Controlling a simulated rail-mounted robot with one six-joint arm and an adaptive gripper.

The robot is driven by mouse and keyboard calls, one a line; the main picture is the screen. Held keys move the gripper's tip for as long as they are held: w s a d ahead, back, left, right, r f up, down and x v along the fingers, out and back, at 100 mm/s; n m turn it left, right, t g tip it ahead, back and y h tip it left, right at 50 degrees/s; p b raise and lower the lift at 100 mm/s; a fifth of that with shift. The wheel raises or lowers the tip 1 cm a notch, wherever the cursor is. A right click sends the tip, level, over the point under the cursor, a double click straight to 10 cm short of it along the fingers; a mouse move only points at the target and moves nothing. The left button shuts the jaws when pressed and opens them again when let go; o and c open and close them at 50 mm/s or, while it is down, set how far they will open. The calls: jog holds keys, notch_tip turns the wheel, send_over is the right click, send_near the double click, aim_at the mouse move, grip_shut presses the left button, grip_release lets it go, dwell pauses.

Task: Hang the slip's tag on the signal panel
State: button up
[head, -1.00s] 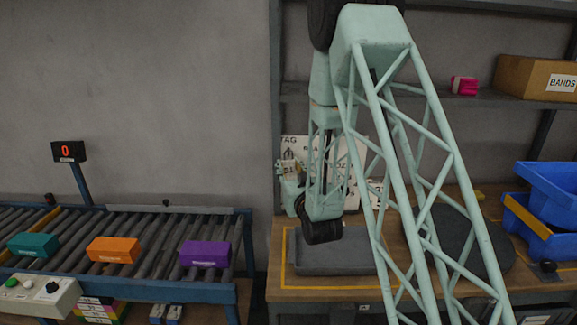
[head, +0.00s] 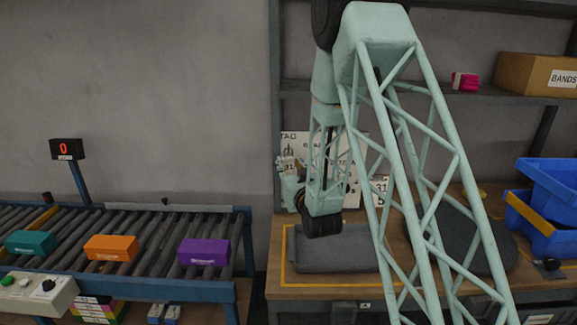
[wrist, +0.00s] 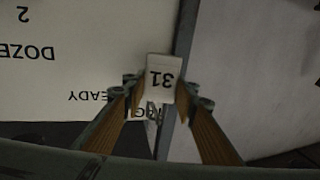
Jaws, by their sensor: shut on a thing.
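My gripper (wrist: 161,100) is shut on a small white tag (wrist: 161,75) marked 31, which reads upside down in the wrist view. The tag is at the fingertips, in front of a white board. This signal panel (wrist: 60,65) bears the upside-down words DOZEN and READY. In the head view the panel (head: 296,146) stands at the back of the bench, partly behind my arm. My gripper (head: 291,186) shows at its lower left there. I cannot tell whether the tag touches the panel.
A grey tray (head: 340,262) lies on the wooden bench below my wrist. Blue bins (head: 545,205) stand at the right. A roller conveyor (head: 150,240) with teal, orange and purple boxes is at the left. A shelf (head: 440,95) runs above the bench.

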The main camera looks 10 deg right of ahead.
dwell(0.8)
jog(key=o, duration=0.9)
jog(key=shift+s, duration=0.1)
jog(key=s, duration=0.7)
jog(key=shift+s+d, duration=0.1)
jog(key=shift+s, duration=0.05)
jog(key=shift+r, duration=0.3)
